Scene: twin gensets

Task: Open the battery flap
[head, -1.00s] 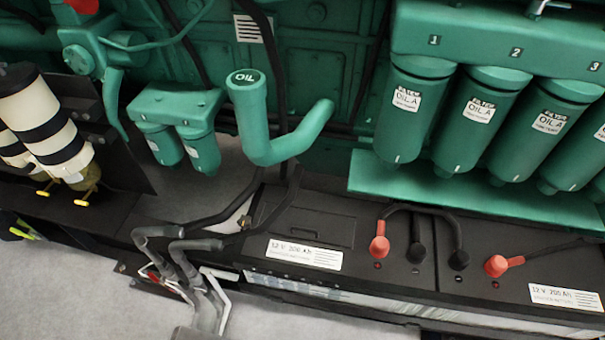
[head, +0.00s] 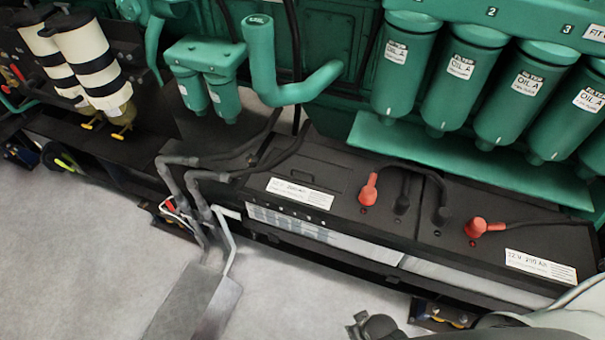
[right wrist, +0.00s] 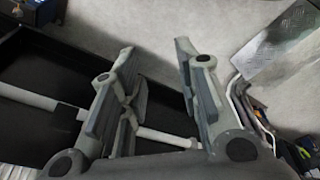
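Two black batteries stand side by side under the green filters; the left battery (head: 345,195) carries a white 12 V label. A rectangular outline with a small slot, which looks like the battery flap (head: 318,171), lies flush and closed on its top behind the label. My right gripper (head: 374,328) shows only partly at the bottom edge of the head view, in front of and below the batteries, apart from them. In the right wrist view my right gripper (right wrist: 155,58) is open, with nothing seen between its fingers. My left gripper is not in view.
Red terminal caps (head: 369,189) and black cables sit right of the flap. A green oil filler pipe (head: 290,92) and a filter shelf (head: 440,155) overhang behind. Grey cables (head: 195,200) run down at the left to a metal floor plate (head: 195,305). The floor in front is open.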

